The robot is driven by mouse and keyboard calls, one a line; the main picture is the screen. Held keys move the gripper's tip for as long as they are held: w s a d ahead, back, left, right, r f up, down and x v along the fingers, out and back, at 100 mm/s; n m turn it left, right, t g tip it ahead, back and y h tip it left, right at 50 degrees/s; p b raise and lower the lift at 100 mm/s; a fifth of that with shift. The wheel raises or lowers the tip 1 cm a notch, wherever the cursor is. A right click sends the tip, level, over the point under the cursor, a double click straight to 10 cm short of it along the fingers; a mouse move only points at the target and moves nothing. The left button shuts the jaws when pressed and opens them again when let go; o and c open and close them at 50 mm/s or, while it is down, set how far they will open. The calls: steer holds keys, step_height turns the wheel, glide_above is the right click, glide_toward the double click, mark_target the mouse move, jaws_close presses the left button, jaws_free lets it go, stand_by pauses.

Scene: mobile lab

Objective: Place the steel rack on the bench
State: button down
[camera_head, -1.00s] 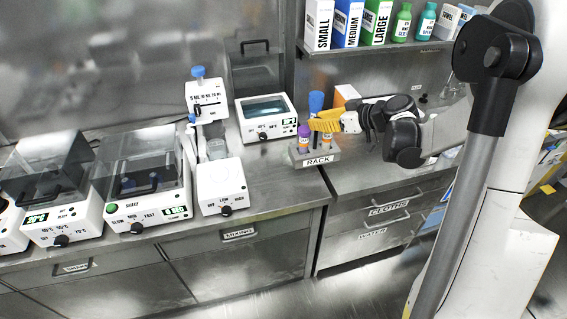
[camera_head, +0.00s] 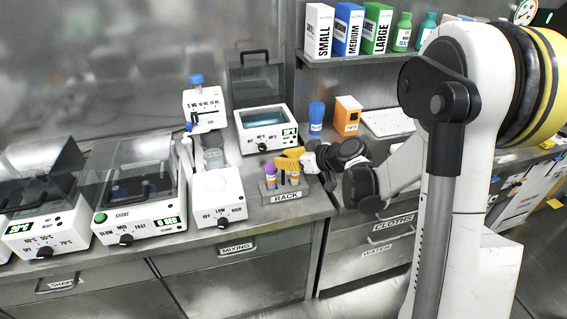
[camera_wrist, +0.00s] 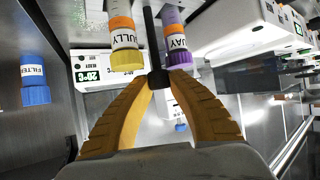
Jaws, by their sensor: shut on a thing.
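The steel rack (camera_head: 270,197), labelled RACK, is near the front right corner of the left bench (camera_head: 225,250) in the head view. I cannot tell whether its base touches the bench top. It holds a purple-capped tube (camera_head: 270,171) and an orange-banded tube (camera_head: 295,178). My gripper (camera_head: 283,160), with yellow fingers, is above the rack and shut on its dark upright handle. In the wrist view the fingers (camera_wrist: 160,80) meet around the handle (camera_wrist: 152,40), between a yellow-capped tube (camera_wrist: 124,45) and the purple-capped tube (camera_wrist: 176,42). The rack's base is hidden there.
A water bath (camera_head: 265,128) stands behind the rack. A mixer (camera_head: 219,197) and a shaker (camera_head: 138,208) stand left. A blue-capped filter bottle (camera_head: 316,118) and an orange box (camera_head: 347,117) stand behind right. A shelf (camera_head: 375,55) with boxes hangs above.

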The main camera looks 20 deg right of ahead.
steer(key=shift+r, duration=0.1)
steer(key=c, duration=1.3)
jaws_free()
steer(key=shift+c, duration=0.2)
steer(key=shift+s+d+r, duration=0.1)
steer(key=shift+s+r, duration=0.05)
steer(key=shift+s, duration=0.05)
steer(key=p+v, duration=0.4)
steer(key=v, duration=0.7)
steer(key=s+a+r+m+g+h, duration=0.1)
steer(key=s+a+r+m+h, duration=0.1)
steer(key=s, duration=0.5)
steer(key=s+a+r+m+g+h, duration=0.1)
steer(key=s+r+m+h, duration=0.1)
steer(key=s, duration=0.5)
steer(key=s+a+r+m+g+h, duration=0.1)
steer(key=s+a+m+h, duration=0.1)
steer(key=s, duration=0.5)
steer(key=shift+s+a+r+m+h, duration=0.3)
steer(key=shift+r+m+h, duration=0.1)
